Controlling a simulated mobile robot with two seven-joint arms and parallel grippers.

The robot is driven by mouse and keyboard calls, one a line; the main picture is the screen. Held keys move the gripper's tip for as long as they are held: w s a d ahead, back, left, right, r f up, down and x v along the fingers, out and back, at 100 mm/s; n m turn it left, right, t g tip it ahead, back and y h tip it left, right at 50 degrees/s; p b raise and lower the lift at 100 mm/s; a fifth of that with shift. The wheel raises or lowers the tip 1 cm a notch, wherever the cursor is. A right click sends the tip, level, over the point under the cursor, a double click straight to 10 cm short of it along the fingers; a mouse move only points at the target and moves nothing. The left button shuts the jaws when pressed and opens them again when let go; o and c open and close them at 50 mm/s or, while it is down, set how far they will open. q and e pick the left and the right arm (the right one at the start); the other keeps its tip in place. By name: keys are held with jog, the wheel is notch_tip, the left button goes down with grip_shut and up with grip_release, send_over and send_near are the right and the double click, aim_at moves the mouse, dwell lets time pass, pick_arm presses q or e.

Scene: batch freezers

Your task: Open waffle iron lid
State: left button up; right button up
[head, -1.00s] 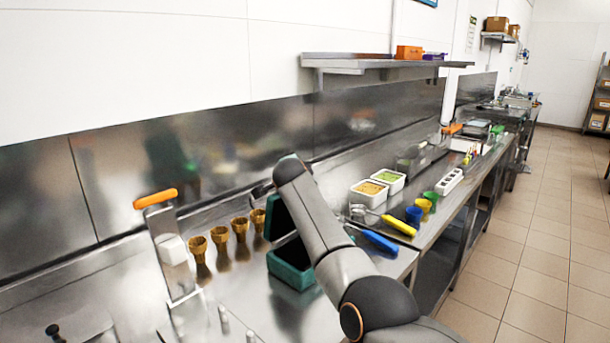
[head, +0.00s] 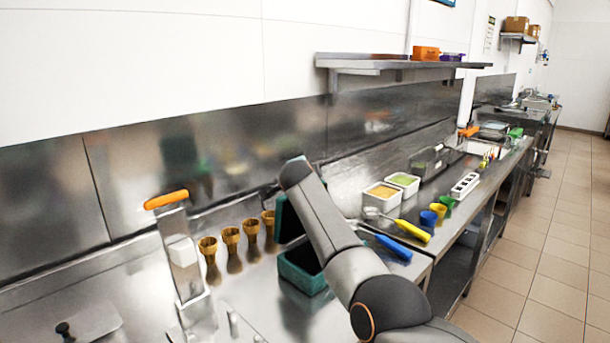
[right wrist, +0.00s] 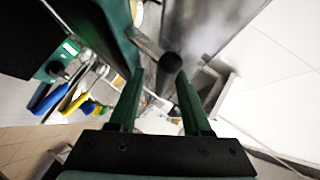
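The dark green box-shaped waffle iron (head: 302,275) stands on the steel counter in the head view, partly hidden behind my right arm. Its lid (head: 287,218) stands up, raised from the base. In the right wrist view a green panel (right wrist: 117,30) fills the upper left, and a metal bar with a round black knob (right wrist: 170,64) sits ahead, between the fingertip lines. My right gripper (right wrist: 159,78) has its green fingers apart; I cannot tell whether they touch the knob. In the head view it is hidden by the arm. My left gripper is not in view.
Several brown waffle cones (head: 231,245) stand left of the iron, beside an orange-handled metal stand (head: 180,255). Right of it are blue- and yellow-handled tools (head: 413,231), topping tubs (head: 382,193) and coloured cups (head: 428,218). A wall shelf (head: 400,61) hangs above.

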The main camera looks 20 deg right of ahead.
jog(key=shift+s+a+r, duration=0.1)
jog(key=shift+s, duration=0.05)
jog(key=shift+s+a+r+b, duration=0.15)
jog(key=shift+s+a+b, duration=0.05)
jog(key=shift+s+b, duration=0.2)
jog(key=b+v, duration=0.3)
jog(key=v, duration=0.8)
jog(key=shift+s, duration=0.15)
jog(key=shift+d, duration=0.15)
